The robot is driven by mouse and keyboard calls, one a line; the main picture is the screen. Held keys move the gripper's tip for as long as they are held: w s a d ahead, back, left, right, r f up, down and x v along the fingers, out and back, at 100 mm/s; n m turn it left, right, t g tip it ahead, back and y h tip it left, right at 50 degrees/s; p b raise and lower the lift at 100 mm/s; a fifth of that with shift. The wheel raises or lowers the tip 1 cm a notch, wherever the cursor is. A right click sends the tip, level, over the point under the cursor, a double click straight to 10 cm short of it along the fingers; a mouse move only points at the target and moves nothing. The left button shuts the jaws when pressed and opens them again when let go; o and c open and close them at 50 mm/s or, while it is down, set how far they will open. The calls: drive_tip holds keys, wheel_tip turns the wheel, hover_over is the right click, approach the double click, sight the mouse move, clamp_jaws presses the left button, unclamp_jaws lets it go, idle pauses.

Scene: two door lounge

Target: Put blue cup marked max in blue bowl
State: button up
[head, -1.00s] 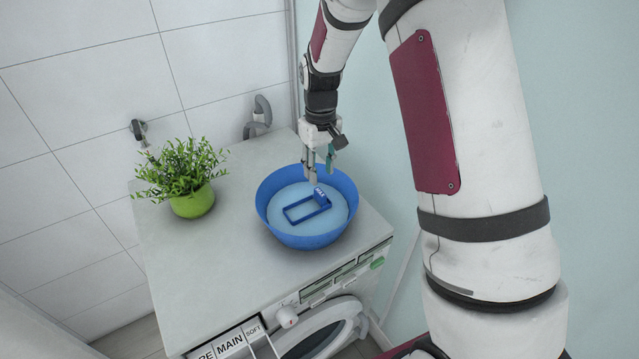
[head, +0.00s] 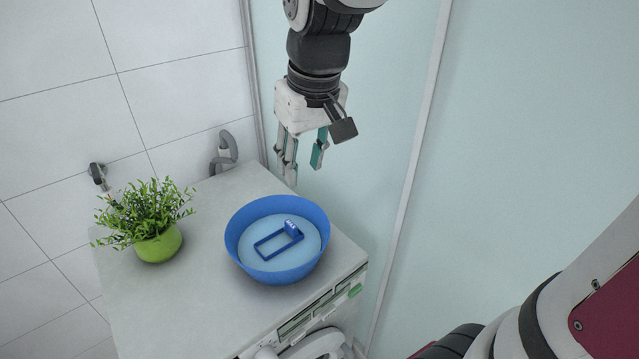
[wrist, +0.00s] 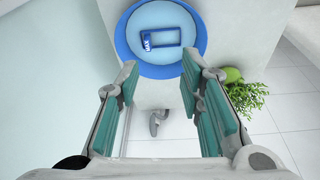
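The blue bowl (head: 277,272) stands on top of a white washing machine in the head view. It also shows at the top of the wrist view (wrist: 160,70). The blue cup marked max (head: 292,230) lies inside the bowl on its light blue bottom, and its MAX label shows in the wrist view (wrist: 147,40). A blue rectangular frame extends from the labelled part. My gripper (head: 303,168) is above and behind the bowl, apart from it. In the wrist view, the teal finger pads (wrist: 160,100) are wide apart with nothing between them.
A green potted plant (head: 158,245) stands on the washing machine top (head: 190,300), left of the bowl. A tap-like fitting (head: 98,175) and a grey hook-shaped pipe (head: 224,150) are on the tiled wall behind. A pale glass-like panel rises on the right.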

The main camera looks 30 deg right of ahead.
drive_tip(key=s+a+r+m+t, duration=0.1)
drive_tip(key=s+r+t, duration=0.1)
drive_tip(key=s, duration=1.2)
